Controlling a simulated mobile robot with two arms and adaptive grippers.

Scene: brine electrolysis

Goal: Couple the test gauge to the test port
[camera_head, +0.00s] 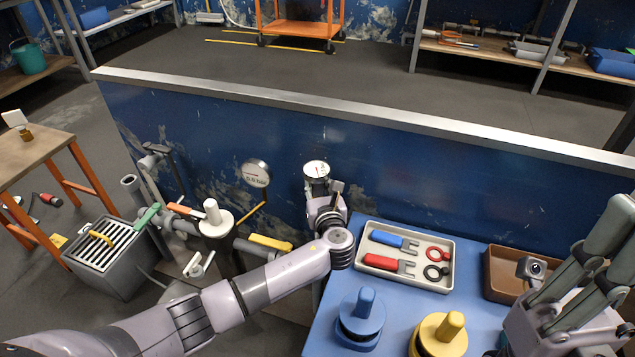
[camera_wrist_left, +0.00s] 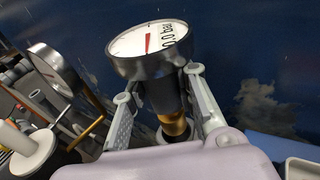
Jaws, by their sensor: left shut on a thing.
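The test gauge (camera_head: 316,169) has a round white dial with a red needle and a dark rim. In the left wrist view the gauge (camera_wrist_left: 150,50) reads 0.0 bar and is tilted, with a dark neck above a brass fitting (camera_wrist_left: 175,125). My left gripper (camera_head: 326,198) is shut on the gauge's neck, a finger on each side. A pale ring (camera_wrist_left: 172,138) shows just below the brass; whether this is the test port, and whether they touch, I cannot tell. My right gripper (camera_head: 590,285) is at the right edge, away from the gauge; its fingertips are unclear.
A second gauge (camera_head: 255,173) on a brass stem stands left of the held one, near pipes with a white handwheel (camera_head: 216,220) and coloured levers. A tray (camera_head: 398,284) with tools and rings lies on the blue table (camera_head: 315,340). The blue wall (camera_head: 400,170) stands close behind.

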